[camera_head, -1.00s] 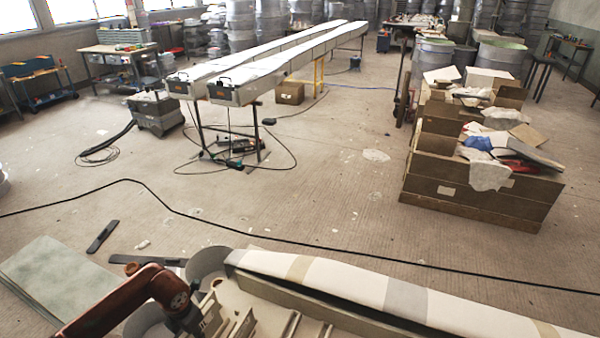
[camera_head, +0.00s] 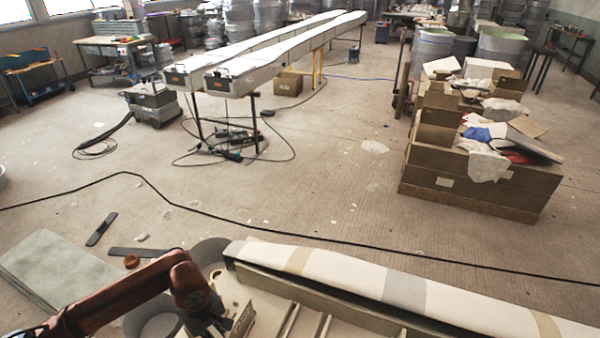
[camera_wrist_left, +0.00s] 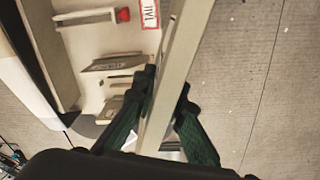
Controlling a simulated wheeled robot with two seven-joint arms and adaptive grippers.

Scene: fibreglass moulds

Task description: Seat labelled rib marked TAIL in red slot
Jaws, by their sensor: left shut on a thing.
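My left gripper (camera_wrist_left: 168,88) has its two green-padded fingers closed on a long, narrow beige rib (camera_wrist_left: 178,60), seen along its edge in the left wrist view. A white label with a red border reading TAIL (camera_wrist_left: 149,14) shows beside the rib; I cannot tell whether it is on the rib or the surface behind. A red knob (camera_wrist_left: 123,15) sits at the end of a pale bar nearby. In the head view my left gripper (camera_head: 222,322) is low over the cream mould (camera_head: 262,312), whose near part is cut off. No red slot can be made out. My right gripper is not in view.
A long white shell with tan and grey bands (camera_head: 350,282) runs along the mould's far side. Grey-green sheets (camera_head: 55,268) lie at left, with dark strips (camera_head: 101,229) on the floor. A black cable (camera_head: 330,240) crosses behind. Wooden crates (camera_head: 480,185) stand further off.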

